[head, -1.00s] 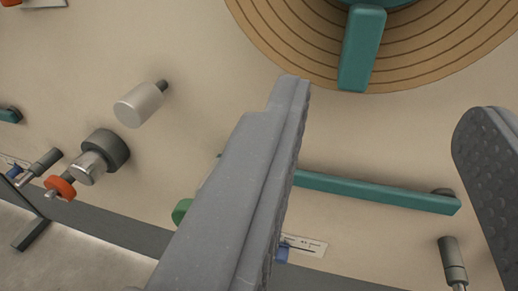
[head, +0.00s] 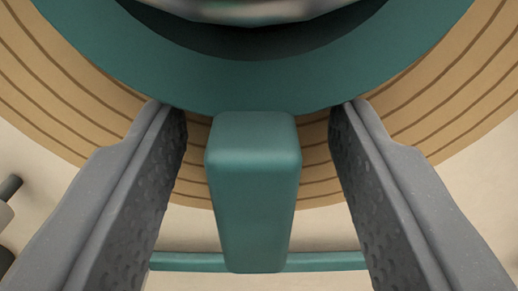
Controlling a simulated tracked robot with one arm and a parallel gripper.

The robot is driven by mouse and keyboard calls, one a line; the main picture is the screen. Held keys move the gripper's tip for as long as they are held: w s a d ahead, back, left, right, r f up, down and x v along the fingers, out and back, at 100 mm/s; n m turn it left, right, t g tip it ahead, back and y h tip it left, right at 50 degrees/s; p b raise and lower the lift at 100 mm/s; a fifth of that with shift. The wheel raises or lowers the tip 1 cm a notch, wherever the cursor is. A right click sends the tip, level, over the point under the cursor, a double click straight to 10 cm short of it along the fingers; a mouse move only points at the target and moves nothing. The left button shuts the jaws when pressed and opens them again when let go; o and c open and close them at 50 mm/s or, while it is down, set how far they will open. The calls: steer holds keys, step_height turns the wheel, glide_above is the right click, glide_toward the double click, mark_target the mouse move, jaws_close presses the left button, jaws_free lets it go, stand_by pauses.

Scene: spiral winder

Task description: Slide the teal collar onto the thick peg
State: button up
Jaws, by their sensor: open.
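The teal collar (head: 150,70) fills the top of the head view as a wide ring with a block-shaped teal tab (head: 253,190) sticking down toward me. Inside the ring shows a dark and shiny metallic rounded surface (head: 250,12), cut off by the top edge; I cannot tell whether it is the thick peg. My gripper (head: 258,118) is open, with one grey textured finger on each side of the tab. A gap shows between the tab and each finger, so neither touches it.
A tan disc with brown spiral grooves (head: 60,95) lies behind the collar. A teal bar (head: 185,261) runs across the cream panel (head: 195,228) below the tab. Part of a grey fitting (head: 10,188) shows at the left edge.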

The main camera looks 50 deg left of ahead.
jaws_close()
stand_by(1.9)
